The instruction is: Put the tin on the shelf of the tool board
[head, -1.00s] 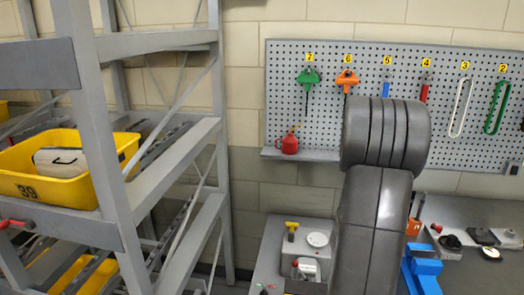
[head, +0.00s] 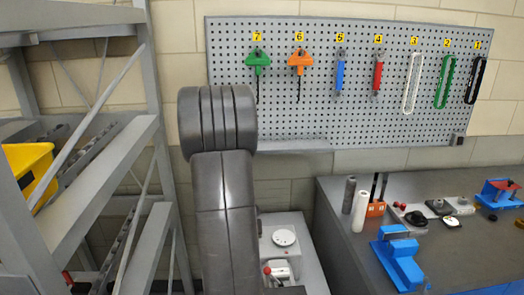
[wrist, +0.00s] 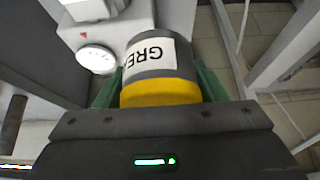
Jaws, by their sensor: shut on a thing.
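The tin (wrist: 160,62) shows in the wrist view as a dark grey cylinder with a yellow end and a white label reading "GREA". My gripper (wrist: 160,88) is shut on it, with a green finger on each side. In the head view the tin and gripper are hidden behind my arm. The tool board (head: 345,115) is a grey perforated panel on the wall. Its shelf (head: 292,145) is a narrow grey ledge along the lower left edge. The visible part of the shelf is bare; my arm covers its left part.
A grey metal rack (head: 105,185) with a yellow bin (head: 30,165) stands at left. A low grey cabinet carries a white round gauge (head: 284,237), also in the wrist view (wrist: 97,58). A workbench (head: 345,245) at right holds a blue vise (head: 398,262) and several small items.

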